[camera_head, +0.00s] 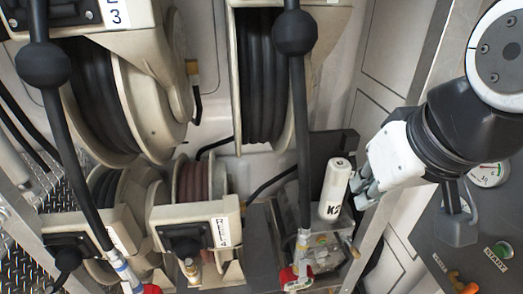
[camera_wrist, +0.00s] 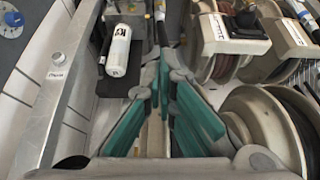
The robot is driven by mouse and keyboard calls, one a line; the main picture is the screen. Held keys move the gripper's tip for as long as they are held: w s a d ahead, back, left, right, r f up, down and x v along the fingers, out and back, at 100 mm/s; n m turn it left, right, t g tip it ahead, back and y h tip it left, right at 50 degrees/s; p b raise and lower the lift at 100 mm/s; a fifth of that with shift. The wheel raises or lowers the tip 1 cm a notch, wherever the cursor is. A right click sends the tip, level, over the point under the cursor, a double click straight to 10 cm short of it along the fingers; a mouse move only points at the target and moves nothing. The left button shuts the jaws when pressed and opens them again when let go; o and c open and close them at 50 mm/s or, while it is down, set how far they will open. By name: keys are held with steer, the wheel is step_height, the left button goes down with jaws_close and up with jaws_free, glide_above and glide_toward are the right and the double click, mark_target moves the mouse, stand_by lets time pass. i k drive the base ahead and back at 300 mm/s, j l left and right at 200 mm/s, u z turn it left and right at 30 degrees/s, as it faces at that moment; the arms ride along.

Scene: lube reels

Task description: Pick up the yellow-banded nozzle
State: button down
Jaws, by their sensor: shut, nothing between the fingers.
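I cannot tell for sure which nozzle has the yellow band. In the head view, a small nozzle with a yellowish part (camera_head: 191,268) hangs below the reel labelled REEL 4. A nozzle with a blue band and red part (camera_head: 122,270) hangs at the lower left. Another nozzle (camera_head: 302,243) hangs from a hose at the lower middle, with red at its lower end. My gripper (camera_head: 362,188) is at the right, beside the white K2 canister and apart from these nozzles. In the wrist view, my gripper (camera_wrist: 165,78) is shut and empty, with teal pads on its fingers.
The white K2 canister (camera_head: 335,188) stands close left of my gripper and also shows in the wrist view (camera_wrist: 118,50). Hose reels (camera_head: 140,105) fill the left and middle. A grey control panel (camera_head: 470,245) with a gauge is at the right.

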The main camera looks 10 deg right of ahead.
mark_target(290, 275)
steer(key=k+j+z, duration=0.3)
steer(key=k+j, duration=0.25)
steer(key=k+j+z, duration=0.3)
steer(key=k+j, duration=0.25)
